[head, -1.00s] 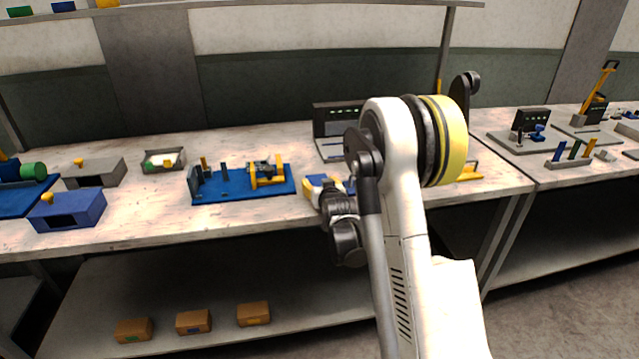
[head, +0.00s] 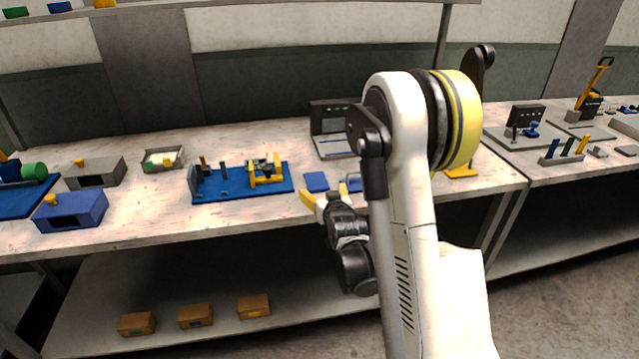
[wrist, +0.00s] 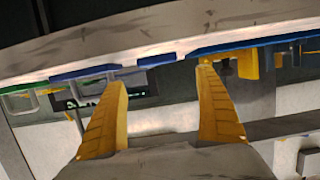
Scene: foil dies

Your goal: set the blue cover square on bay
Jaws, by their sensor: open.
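My gripper (head: 322,196) is open and empty, with yellow fingers, near the front edge of the bench. The wrist view shows both fingers (wrist: 161,75) spread apart with nothing between them. A flat blue square piece (head: 316,182) lies on the bench just beyond the fingers; it also shows in the wrist view (wrist: 160,60). A second blue piece (head: 354,183) lies to its right, partly hidden by my arm; it shows in the wrist view (wrist: 85,72). I cannot tell which blue piece is the cover. A blue box (head: 70,211) with a yellow knob and dark front opening stands far left. No bay is clearly identifiable.
A blue board (head: 215,195) with a yellow fixture (head: 265,172) is left of my gripper. A grey box (head: 95,172), a small tray (head: 162,160) and a dark-screened unit (head: 333,128) stand behind. Brown boxes (head: 196,316) sit on the lower shelf. Bench between blue box and board is clear.

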